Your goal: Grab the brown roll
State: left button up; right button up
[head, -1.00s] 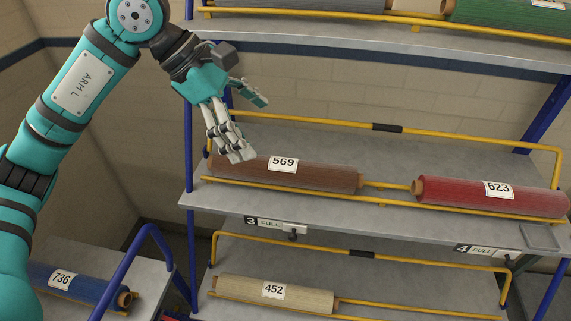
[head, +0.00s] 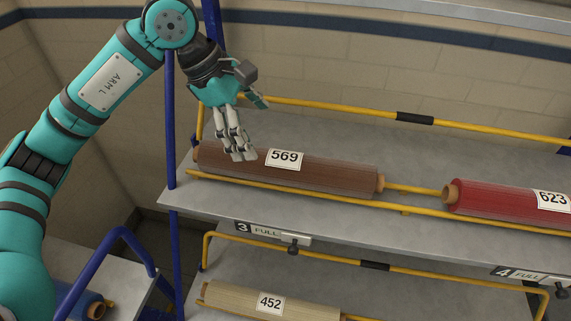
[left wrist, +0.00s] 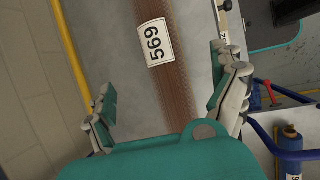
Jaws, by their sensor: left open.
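The brown roll (head: 330,173) lies on the middle shelf in a yellow rail frame, with a white label reading 569. It also shows in the left wrist view (left wrist: 178,75), running between the spread fingers. My left gripper (head: 248,130) is open and empty at the left part of the roll, left of the label. In the head view its fingers overlap the roll's upper side; I cannot tell whether they touch it. My right gripper is in neither view.
A red roll (head: 505,205) labelled 623 lies to the right on the same shelf (head: 420,235). A cream roll (head: 310,307) labelled 452 is on the shelf below. A blue post (head: 171,150) stands left of the shelf, and a yellow rail (head: 330,108) runs behind the roll.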

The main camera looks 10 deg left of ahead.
aim_at(279, 157)
pick_arm(q)
jog(key=p+x, duration=0.1)
jog(key=x, duration=0.6)
jog(key=shift+f+p, duration=0.1)
jog(key=shift+p, duration=0.25)
jog(key=shift+d+f+p, duration=0.35)
jog(key=shift+f+p, duration=0.05)
jog(key=p+x, duration=0.1)
jog(key=x, duration=0.2)
jog(key=shift+d+f+p, duration=0.2)
jog(key=shift+d+p, duration=0.05)
jog(key=shift+p, duration=0.15)
jog(key=shift+w+d+f, duration=0.1)
jog(key=shift+d+f, duration=0.05)
jog(key=shift+f, duration=0.3)
jog(key=c, duration=1.6)
jog(key=shift+r, duration=0.1)
jog(key=shift+c, duration=1)
jog(key=shift+r, duration=0.1)
